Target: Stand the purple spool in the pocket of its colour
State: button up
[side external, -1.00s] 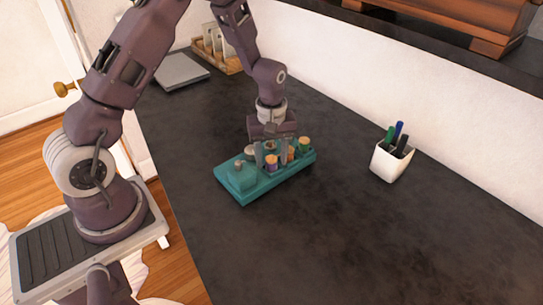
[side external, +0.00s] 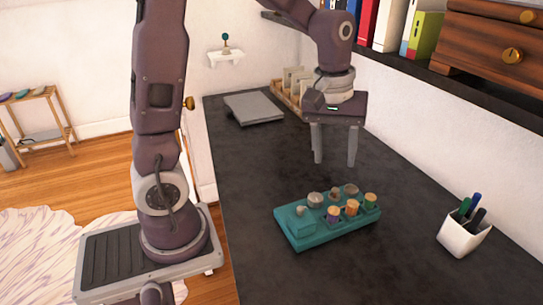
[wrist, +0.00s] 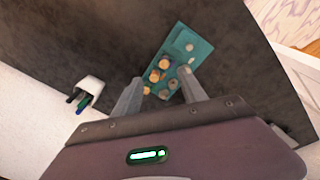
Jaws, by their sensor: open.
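The purple spool (side external: 333,215), with a tan top, stands upright in the front row of the teal holder (side external: 294,231), at the end nearest the raised block. In the wrist view the purple spool (wrist: 164,64) shows its tan top in the holder (wrist: 203,49). The colour of the pocket under it is hidden. My gripper (side external: 334,164) is open and empty, above and behind the holder, clear of the spools. In the wrist view its fingers (wrist: 162,75) are spread with nothing between them.
An orange spool (side external: 351,208) and a green spool (side external: 370,201) stand beside the purple one. Grey round pieces (side external: 315,199) are behind. A white pen cup (side external: 462,238) is at right; a grey slab (side external: 252,109) and wooden rack (side external: 285,95) are at the back. The dark table is otherwise clear.

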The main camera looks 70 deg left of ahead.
jog(key=s+d+r+m+t, duration=0.2)
jog(key=s+r+m, duration=0.1)
jog(key=s, duration=0.6)
jog(key=s+d+r+m+t, duration=0.1)
jog(key=s+r+m+t, duration=0.1)
jog(key=s+m, duration=0.4)
jog(key=s+r, duration=0.1)
jog(key=s, duration=0.2)
jog(key=shift+s+d+r, duration=0.15)
jog(key=shift+d+r, duration=0.05)
jog(key=shift+d, duration=0.15)
